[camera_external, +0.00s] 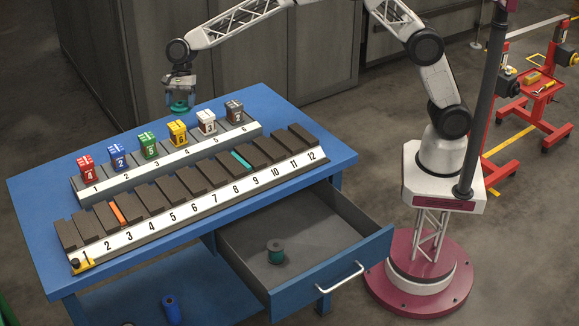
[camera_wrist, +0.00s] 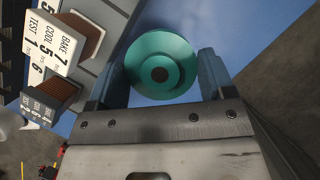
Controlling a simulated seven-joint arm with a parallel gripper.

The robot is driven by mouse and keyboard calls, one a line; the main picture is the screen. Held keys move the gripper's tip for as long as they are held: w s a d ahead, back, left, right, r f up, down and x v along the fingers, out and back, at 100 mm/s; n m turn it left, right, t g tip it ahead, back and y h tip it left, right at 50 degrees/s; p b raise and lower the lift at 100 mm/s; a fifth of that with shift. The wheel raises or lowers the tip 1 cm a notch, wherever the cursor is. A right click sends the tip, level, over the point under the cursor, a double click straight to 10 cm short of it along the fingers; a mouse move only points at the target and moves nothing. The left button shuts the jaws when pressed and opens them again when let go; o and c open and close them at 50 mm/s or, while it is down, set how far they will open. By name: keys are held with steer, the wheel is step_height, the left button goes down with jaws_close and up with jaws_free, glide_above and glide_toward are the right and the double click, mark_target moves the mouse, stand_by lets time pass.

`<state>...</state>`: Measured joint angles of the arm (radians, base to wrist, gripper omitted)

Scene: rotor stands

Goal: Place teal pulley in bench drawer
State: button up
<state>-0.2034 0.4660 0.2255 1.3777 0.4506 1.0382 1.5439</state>
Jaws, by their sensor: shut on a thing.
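The teal pulley (camera_wrist: 160,62) is a round disc with a dark hub, held between the two fingers of my gripper (camera_wrist: 160,88) in the wrist view. In the external view my gripper (camera_external: 180,99) is over the back of the blue bench, shut on the teal pulley (camera_external: 179,107). The pulley appears to be above the bench top, behind the row of blocks; the exact height is hard to tell. The bench drawer (camera_external: 332,268) is pulled open at the front right of the bench. A dark green spool (camera_external: 275,252) stands inside it, with bare floor around it.
A rack numbered 1 to 6 (camera_external: 165,160) holds several coloured blocks. A longer rack numbered 1 to 12 (camera_external: 200,208) has dark slots, with an orange piece (camera_external: 118,214) and a teal piece (camera_external: 241,160). A dark post (camera_external: 483,110) stands at the right. A blue cylinder (camera_external: 171,309) is below the bench.

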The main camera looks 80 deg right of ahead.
mark_target(180, 102)
steer(key=shift+r, duration=0.15)
step_height(180, 102, up, 5)
steer(key=shift+r, duration=0.1)
steer(key=s+a+n+g, duration=0.3)
steer(key=s+a+n, duration=0.4)
steer(key=s+a, duration=1.2)
steer(key=s+a+n+g+h, duration=0.15)
steer(key=s+a+n, duration=0.4)
steer(key=s, duration=1.15)
steer(key=s+a+n+h, duration=0.35)
steer(key=s+n, duration=0.25)
steer(key=s, duration=1.1)
step_height(180, 102, down, 23)
steer(key=shift+w+a+r+y, duration=0.15)
steer(key=shift+w+r+y, duration=0.05)
steer(key=shift+w+y, duration=0.15)
steer(key=shift+m, duration=0.25)
